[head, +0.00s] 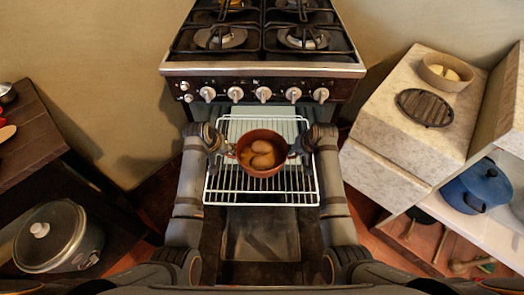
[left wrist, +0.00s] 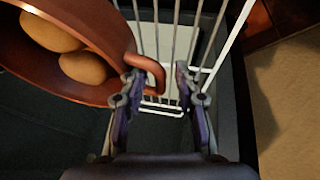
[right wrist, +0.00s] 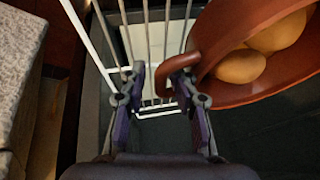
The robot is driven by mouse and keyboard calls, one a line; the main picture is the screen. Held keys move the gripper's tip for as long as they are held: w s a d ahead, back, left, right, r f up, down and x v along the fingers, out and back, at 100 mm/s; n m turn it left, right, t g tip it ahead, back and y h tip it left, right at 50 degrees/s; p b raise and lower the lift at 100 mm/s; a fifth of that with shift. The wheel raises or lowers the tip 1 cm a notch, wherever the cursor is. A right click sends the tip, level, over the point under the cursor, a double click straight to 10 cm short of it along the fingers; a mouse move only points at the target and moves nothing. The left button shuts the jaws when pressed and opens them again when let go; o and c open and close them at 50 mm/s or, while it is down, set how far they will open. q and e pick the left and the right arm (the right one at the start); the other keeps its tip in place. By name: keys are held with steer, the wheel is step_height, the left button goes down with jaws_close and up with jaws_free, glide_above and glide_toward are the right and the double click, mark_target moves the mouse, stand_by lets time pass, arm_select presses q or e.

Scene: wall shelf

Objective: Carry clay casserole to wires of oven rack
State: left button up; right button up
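The clay casserole (head: 262,170), a red-brown round pot with potato-like pieces inside, is over the middle of the pulled-out white wire oven rack (head: 222,188). I cannot tell whether its base touches the wires. My left gripper (head: 226,150) is at its left handle. In the left wrist view the handle loop (left wrist: 155,72) reaches between the left fingers (left wrist: 158,82), which stand apart. My right gripper (head: 300,148) is at the opposite handle. In the right wrist view that loop (right wrist: 180,65) lies between the spread right fingers (right wrist: 160,80).
The stove (head: 262,72) with knobs stands behind the rack. A stone counter (head: 385,125) with a bowl (head: 446,72) and a dark grate (head: 424,107) is at right, with a blue pot (head: 477,186). A lidded metal pot (head: 58,238) is at left. The rack's front is bare.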

arm_select(q)
steer(key=v, duration=0.7)
arm_select(e)
steer(key=v, duration=1.2)
